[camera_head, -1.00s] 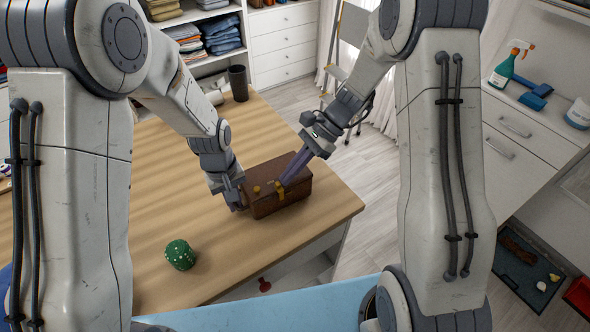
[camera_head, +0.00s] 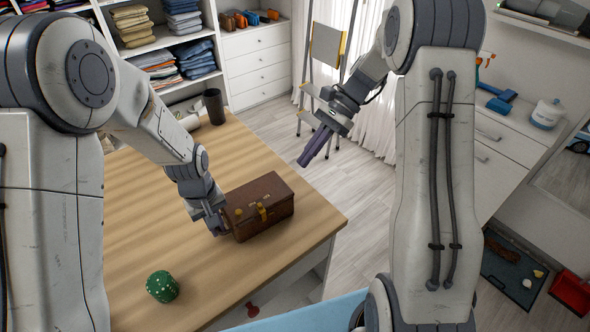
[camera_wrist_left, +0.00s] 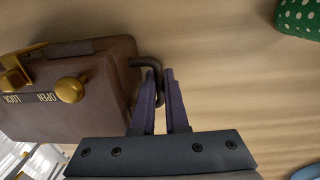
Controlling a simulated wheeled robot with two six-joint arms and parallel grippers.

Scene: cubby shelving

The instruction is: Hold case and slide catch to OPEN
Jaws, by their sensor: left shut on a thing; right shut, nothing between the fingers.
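The brown case (camera_head: 270,207) stands on the wooden table near its right corner; it also shows in the left wrist view (camera_wrist_left: 85,90). A brass knob (camera_wrist_left: 72,88) on its front sits beside the word OPEN, away from LOCK. A brass clasp (camera_wrist_left: 14,72) is beyond it; in the head view the clasp (camera_head: 262,211) is right of the knob (camera_head: 238,213). My left gripper (camera_wrist_left: 160,82) is shut on the dark loop handle (camera_wrist_left: 150,63) at the case's side. My right gripper (camera_head: 306,162) is shut and empty, above and right of the case, apart from it.
A green dotted die-like object (camera_head: 162,287) lies on the table (camera_head: 150,225) in front of the case. A dark cup (camera_head: 214,106) stands at the table's back. The table's right edge is close to the case; open floor lies beyond.

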